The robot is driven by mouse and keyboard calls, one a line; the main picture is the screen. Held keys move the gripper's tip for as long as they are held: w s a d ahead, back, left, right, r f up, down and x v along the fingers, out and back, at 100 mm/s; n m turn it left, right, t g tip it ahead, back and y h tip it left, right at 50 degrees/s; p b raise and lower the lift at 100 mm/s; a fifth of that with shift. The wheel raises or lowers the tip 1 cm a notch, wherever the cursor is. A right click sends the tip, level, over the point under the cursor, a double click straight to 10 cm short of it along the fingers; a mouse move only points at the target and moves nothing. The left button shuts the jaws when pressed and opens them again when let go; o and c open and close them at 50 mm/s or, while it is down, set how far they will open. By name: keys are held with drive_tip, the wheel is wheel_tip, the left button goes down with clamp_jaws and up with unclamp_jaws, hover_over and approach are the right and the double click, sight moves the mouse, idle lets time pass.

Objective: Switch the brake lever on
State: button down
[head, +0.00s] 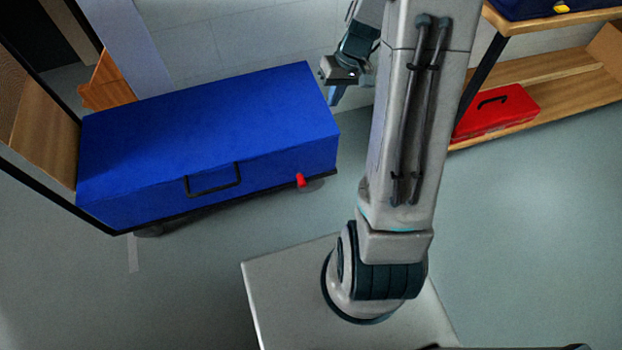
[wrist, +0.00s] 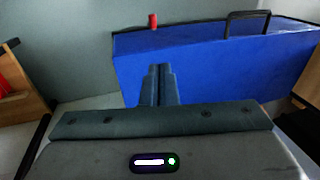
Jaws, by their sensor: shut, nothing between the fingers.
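The brake lever (head: 300,180) is a small red tab at the lower right edge of a blue case on a low wheeled base. In the wrist view the red lever (wrist: 152,21) stands out past the case's edge, beyond my fingertips in the picture. The blue case (head: 210,130) has a black handle on its front side; it fills much of the wrist view (wrist: 220,65). My gripper (head: 333,97) is by the case's right end, apart from the lever. In the wrist view its fingers (wrist: 159,70) are together and empty. Whether the fingertips touch the case is unclear.
A wooden shelf (head: 540,75) with a red toolbox (head: 497,110) stands at the right. A wooden panel (head: 45,130) with a black frame stands at the case's left end. A pale wall is behind the case. The grey floor (head: 540,220) in front and right is clear.

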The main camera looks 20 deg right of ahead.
sight(301, 185)
drive_tip(key=w+d+f+b, duration=0.1)
drive_tip(key=d+f+b, duration=0.2)
drive_tip(key=f, duration=0.8)
drive_tip(key=w+d+f+y+b, duration=0.1)
drive_tip(key=w+d+f+b, duration=0.1)
drive_tip(key=f, duration=0.9)
drive_tip(key=d+b, duration=0.1)
drive_tip(key=b, duration=0.1)
drive_tip(key=shift+d+f+b, duration=0.2)
drive_tip(key=shift+d+b, duration=0.15)
drive_tip(key=shift+b, duration=0.05)
drive_tip(key=shift+f, duration=0.1)
drive_tip(key=a+b+x, duration=0.2)
drive_tip(key=b+x, duration=0.2)
drive_tip(key=x, duration=0.6)
drive_tip(key=a+r+b+x, duration=0.1)
drive_tip(key=b+x, duration=0.3)
drive_tip(key=x, duration=0.7)
drive_tip(key=shift+s+a+r, duration=0.15)
drive_tip(key=shift+s+a, duration=0.15)
drive_tip(key=shift+a, duration=0.35)
drive_tip(key=shift+w+a+r, duration=0.15)
drive_tip(key=shift+a+p, duration=0.2)
drive_tip(key=shift+p, duration=0.2)
